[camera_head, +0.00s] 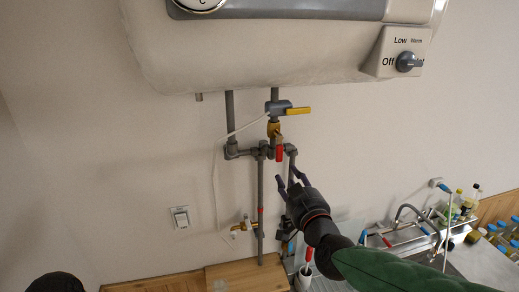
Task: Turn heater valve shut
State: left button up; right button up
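The white heater (270,45) hangs on the wall at the top, with grey pipes below it. A valve with a yellow handle (297,110) sits on the pipe just under it, its handle pointing right. A red handle (279,152) hangs down below that one. My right gripper (291,177) is just below and right of the red handle, fingers spread, pointing up and holding nothing. Contact with the pipe behind it cannot be told. My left gripper does not show.
A control knob (407,62) is on the heater's right end. A wall switch (181,217) is at left. A wooden board (232,277) lies below the pipes. A sink tap (410,211) and bottles (470,199) stand at right.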

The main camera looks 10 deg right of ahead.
aim_at(279, 148)
jog(key=w, duration=0.8)
jog(key=shift+w+a+f, duration=0.3)
jog(key=shift+w+f, duration=0.05)
jog(key=shift+f, duration=0.05)
jog(key=shift+s, duration=0.1)
dwell(0.4)
jog(key=shift+f, duration=0.1)
jog(key=c, duration=0.7)
grip_shut()
